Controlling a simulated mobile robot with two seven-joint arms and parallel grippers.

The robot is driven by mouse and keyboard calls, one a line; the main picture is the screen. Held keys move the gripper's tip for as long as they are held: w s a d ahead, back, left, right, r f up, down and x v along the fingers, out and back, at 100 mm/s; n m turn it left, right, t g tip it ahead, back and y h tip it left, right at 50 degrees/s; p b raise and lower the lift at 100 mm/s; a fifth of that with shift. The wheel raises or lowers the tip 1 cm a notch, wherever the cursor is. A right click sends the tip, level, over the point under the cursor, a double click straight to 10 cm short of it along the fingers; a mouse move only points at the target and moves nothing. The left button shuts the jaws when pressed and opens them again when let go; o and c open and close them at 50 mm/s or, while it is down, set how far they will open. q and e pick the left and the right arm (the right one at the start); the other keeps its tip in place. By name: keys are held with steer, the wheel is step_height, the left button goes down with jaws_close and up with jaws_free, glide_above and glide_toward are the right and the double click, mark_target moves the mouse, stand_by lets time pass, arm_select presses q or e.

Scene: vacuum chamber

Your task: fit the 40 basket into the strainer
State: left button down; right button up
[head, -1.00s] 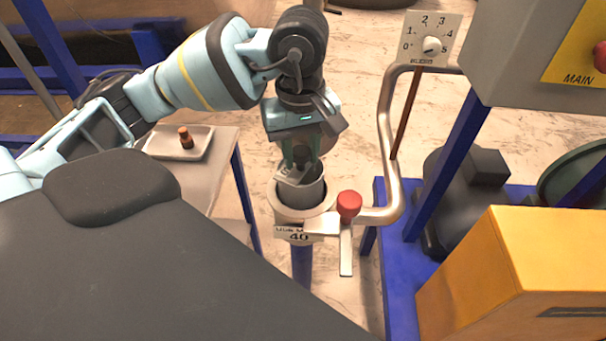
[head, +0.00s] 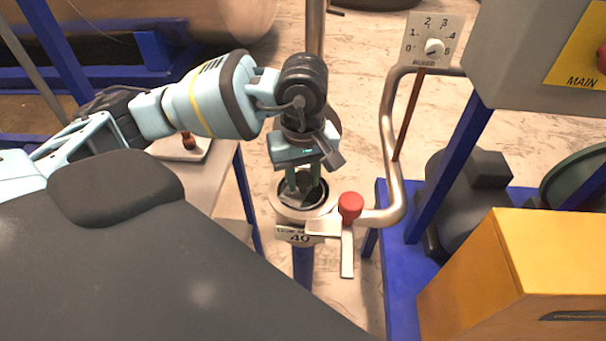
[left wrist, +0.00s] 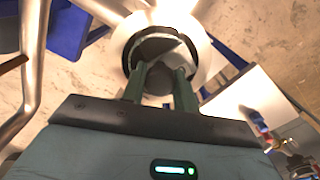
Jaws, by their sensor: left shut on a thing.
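The strainer (head: 277,200) is a pale metal round body with an open top and a sign reading 40 (head: 299,238) on its front. In the left wrist view its rim (left wrist: 203,70) surrounds a dark opening. The 40 basket (left wrist: 178,48) is down inside the strainer, and only a little of its grey inner part shows. Whether it rests on the bottom is hidden. My left gripper (head: 304,186) points down over the opening, its green fingers shut on the basket, around a dark rounded part. My right gripper is not in view.
A red knob (head: 350,206) with a lever (head: 347,252) sits right of the strainer, near a bent pipe (head: 391,120). A dial (head: 433,45) stands behind. A yellow box (head: 510,280) is at the right.

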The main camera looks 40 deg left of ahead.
arm_select(q)
steer(key=shift+f, duration=0.1)
steer(key=c, duration=1.1)
jaws_free()
steer(key=shift+r, duration=0.2)
step_height(320, 180, up, 12)
steer(key=shift+f+p, duration=0.1)
steer(key=shift+p, duration=0.2)
